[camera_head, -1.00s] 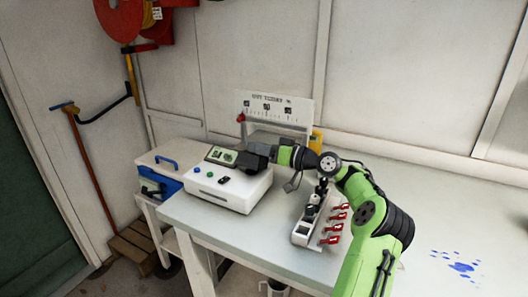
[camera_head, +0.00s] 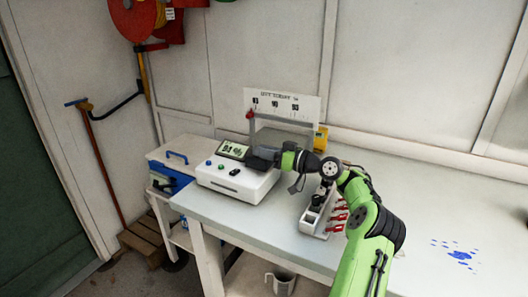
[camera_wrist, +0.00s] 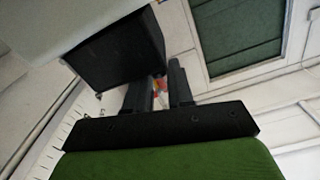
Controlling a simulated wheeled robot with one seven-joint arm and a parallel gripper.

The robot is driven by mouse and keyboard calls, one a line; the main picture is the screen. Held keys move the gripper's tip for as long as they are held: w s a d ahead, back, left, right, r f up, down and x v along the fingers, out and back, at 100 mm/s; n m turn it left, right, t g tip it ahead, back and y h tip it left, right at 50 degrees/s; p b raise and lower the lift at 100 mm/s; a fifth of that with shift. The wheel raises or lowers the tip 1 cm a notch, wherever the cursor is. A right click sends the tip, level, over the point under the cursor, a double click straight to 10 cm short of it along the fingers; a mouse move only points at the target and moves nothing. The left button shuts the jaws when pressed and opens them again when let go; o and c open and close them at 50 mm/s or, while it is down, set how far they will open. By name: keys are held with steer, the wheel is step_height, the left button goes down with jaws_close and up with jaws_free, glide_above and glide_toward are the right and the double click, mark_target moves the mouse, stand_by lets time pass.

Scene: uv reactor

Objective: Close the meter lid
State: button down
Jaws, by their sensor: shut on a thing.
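The white meter (camera_head: 238,185) sits at the left end of the bench, with green, blue and black controls on its top. A screen with a green display (camera_head: 234,150) stands at its back. My gripper (camera_head: 262,157) is low over the meter's right back side, just right of the screen. In the wrist view, a dark block-like part (camera_wrist: 115,52), apparently the lid, lies at the fingertips of my gripper (camera_wrist: 160,75). My gripper is shut on it, with a gap left between the fingers. The exact grip and the lid's hinge are hidden.
A rack with red clips (camera_head: 338,215) stands right of the meter, under my arm. A numbered board (camera_head: 285,103) and a yellow object (camera_head: 320,139) stand behind. A blue box (camera_head: 172,178) is at the left.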

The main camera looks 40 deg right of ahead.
steer(key=shift+a+f, duration=0.1)
steer(key=shift+f, duration=0.25)
steer(key=c, duration=1.4)
jaws_free()
steer(key=o, duration=0.4)
steer(key=shift+s+a, duration=0.1)
steer(key=shift+s, duration=0.05)
step_height(320, 180, up, 11)
steer(key=p, duration=0.4)
steer(key=shift+a+f, duration=0.1)
